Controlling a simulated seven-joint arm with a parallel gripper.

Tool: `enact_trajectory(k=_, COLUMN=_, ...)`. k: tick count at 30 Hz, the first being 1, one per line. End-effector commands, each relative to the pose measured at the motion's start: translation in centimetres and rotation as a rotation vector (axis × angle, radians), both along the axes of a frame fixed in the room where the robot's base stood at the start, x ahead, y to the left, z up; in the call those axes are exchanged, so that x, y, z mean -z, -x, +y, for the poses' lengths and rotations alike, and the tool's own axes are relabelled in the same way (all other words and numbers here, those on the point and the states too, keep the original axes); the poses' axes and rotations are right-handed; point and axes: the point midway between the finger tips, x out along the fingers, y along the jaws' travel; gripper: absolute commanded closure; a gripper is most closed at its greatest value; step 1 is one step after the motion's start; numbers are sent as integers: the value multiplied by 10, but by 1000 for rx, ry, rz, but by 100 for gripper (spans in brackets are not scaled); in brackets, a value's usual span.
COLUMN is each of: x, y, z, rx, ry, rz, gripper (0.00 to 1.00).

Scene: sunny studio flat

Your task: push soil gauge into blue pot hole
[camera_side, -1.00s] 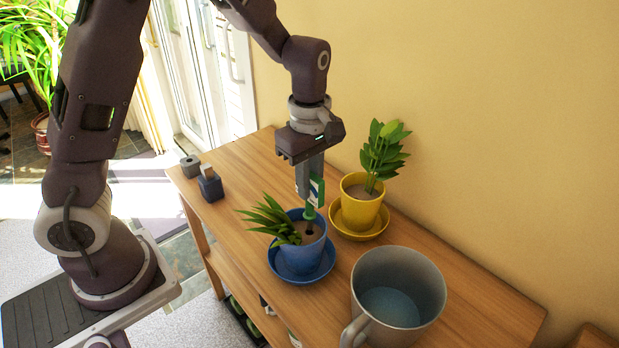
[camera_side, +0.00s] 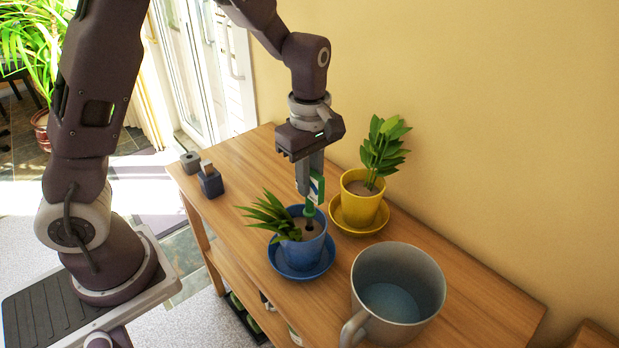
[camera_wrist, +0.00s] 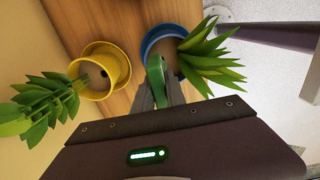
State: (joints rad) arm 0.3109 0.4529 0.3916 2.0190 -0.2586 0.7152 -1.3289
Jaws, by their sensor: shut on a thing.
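The blue pot (camera_side: 300,252) stands on a blue saucer (camera_side: 289,273) and holds soil and a spiky green plant leaning left. The green soil gauge (camera_side: 310,208) is upright over the soil's right part, and my gripper (camera_side: 309,188) is shut on its upper end. Its lower tip is at a small dark spot in the soil; I cannot tell how deep it sits. In the wrist view the gauge (camera_wrist: 156,72) shows between my fingers, in front of the blue pot's rim (camera_wrist: 146,42), and hides the hole.
A yellow pot (camera_side: 358,210) with a leafy plant stands on a saucer close behind to the right. A large grey mug-like can (camera_side: 412,262) stands in front right.

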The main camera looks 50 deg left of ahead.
Motion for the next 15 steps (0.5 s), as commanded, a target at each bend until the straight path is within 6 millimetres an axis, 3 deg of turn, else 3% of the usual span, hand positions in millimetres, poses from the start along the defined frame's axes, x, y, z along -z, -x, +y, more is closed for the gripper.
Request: enact_trajectory(k=15, x=11, y=0, z=0, rx=0, ry=0, rz=1, gripper=100)
